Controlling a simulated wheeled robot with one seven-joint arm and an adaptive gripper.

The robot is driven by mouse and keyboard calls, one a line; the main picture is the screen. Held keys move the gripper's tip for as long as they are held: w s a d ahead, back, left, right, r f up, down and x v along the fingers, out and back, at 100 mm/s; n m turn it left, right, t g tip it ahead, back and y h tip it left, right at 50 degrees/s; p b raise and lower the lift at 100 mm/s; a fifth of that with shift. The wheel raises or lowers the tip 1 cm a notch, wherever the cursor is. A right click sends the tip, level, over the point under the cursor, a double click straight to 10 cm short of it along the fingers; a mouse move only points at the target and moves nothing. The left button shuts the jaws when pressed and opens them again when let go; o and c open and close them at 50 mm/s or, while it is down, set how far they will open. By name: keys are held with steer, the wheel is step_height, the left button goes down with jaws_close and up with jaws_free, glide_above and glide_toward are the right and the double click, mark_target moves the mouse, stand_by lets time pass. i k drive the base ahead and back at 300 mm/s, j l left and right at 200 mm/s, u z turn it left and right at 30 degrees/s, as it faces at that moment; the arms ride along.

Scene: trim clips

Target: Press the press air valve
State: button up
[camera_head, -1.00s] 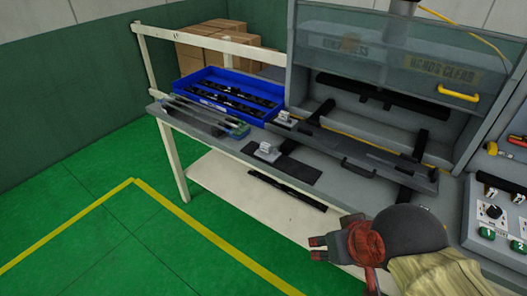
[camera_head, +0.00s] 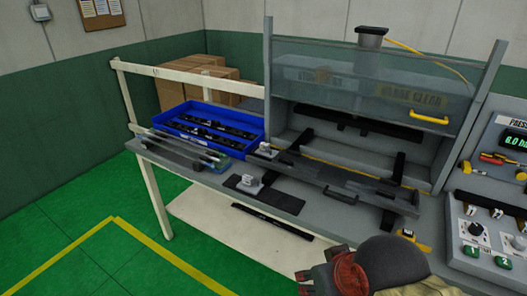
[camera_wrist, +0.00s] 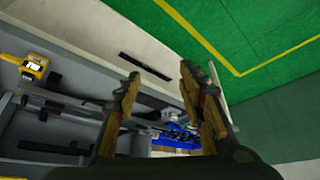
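The press panel (camera_head: 484,132) stands at the right, with a green-lit display (camera_head: 516,141) and cut-off lettering reading "PRESS". Below the display are red-and-yellow handled fittings (camera_head: 493,159). One may be the press air valve, but I cannot tell which part it is. My gripper (camera_head: 318,276) is at the bottom of the head view, in front of the bench and well left of the panel. In the wrist view my gripper (camera_wrist: 162,88) has its two fingers apart with nothing between them. The fittings are not recognisable in the wrist view.
The press (camera_head: 365,75) has a clear guard with a yellow handle (camera_head: 429,119). A blue tray (camera_head: 186,110) of dark parts sits on the bench at the left. A control box (camera_head: 462,228) with a knob and green buttons stands below the panel. A yellow device shows in the wrist view (camera_wrist: 35,68).

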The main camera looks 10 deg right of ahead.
mark_target(498, 162)
steer(key=z, duration=2.4)
steer(key=u, duration=2.4)
steer(key=l+z, duration=0.2)
steer(key=l, duration=0.3)
steer(key=l+z, duration=0.2)
steer(key=l, duration=0.3)
steer(key=i+l+z, duration=0.15)
steer(key=l, duration=0.35)
steer(key=i+l+z, duration=0.2)
steer(key=l, duration=0.25)
steer(key=l+z, duration=0.2)
steer(key=l, duration=0.3)
